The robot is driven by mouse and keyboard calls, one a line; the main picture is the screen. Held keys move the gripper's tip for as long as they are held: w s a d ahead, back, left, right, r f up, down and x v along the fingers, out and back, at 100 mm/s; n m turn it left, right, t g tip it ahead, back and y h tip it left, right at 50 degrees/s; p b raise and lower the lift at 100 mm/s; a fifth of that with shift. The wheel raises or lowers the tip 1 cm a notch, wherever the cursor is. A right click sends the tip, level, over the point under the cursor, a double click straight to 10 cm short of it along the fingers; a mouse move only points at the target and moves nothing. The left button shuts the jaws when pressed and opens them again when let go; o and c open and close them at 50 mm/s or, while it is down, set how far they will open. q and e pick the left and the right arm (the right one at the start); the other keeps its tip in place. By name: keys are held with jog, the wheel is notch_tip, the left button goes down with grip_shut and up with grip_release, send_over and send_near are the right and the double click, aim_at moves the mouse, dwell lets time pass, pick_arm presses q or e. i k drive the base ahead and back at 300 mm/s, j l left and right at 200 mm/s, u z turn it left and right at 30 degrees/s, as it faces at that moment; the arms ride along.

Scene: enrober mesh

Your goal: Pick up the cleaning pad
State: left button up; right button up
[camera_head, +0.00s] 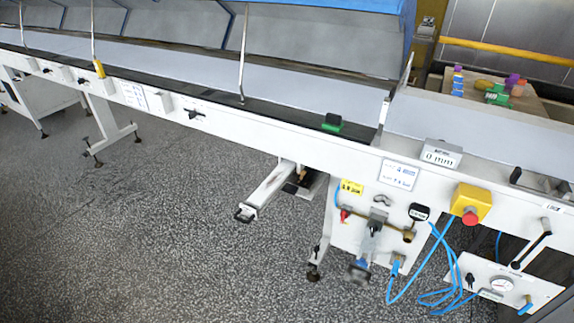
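A small pad with a dark top and a green lower edge (333,122), which looks like the cleaning pad, lies on the dark front ledge (290,112) of the long white conveyor machine. It sits a little right of the picture's middle, and nothing covers it. Neither of my grippers shows in the head view.
A yellow box with a red button (471,204), a grey display box (441,153) and blue hoses (432,262) are at the right. A board (535,108) with several coloured items stands at the back right. Grey floor (150,240) is open in front.

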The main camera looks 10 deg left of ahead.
aim_at(332, 122)
jog(key=i+l+u, duration=0.5)
jog(key=l, duration=0.15)
jog(key=i+l+u, duration=0.1)
jog(key=l+u, duration=0.15)
jog(key=l, duration=0.15)
